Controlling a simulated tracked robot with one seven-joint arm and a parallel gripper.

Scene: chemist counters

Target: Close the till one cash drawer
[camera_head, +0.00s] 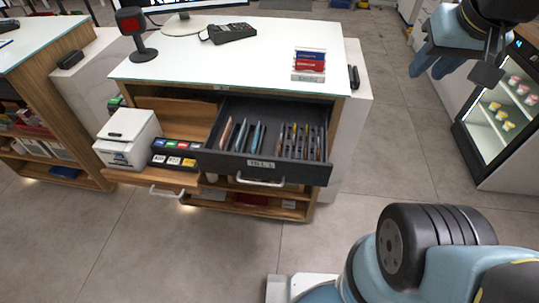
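The till one cash drawer (262,165) is a dark grey drawer pulled out from the counter, below its white top. Its front carries a white label, partly readable as TILL, and a pale bar handle (260,182). Upright notes and divided slots show inside it. My gripper (432,70) hangs at the upper right, to the right of the counter and well apart from the drawer. It touches nothing that I can see. Its fingers are small and partly overlapped by the wrist, so their opening is unclear.
A white printer (128,138) and a tray of coloured packs (176,155) stand on a wooden shelf left of the drawer. A card terminal (232,32) and a box rack (309,65) are on the countertop. A lit fridge (502,110) stands right. Floor before the counter is clear.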

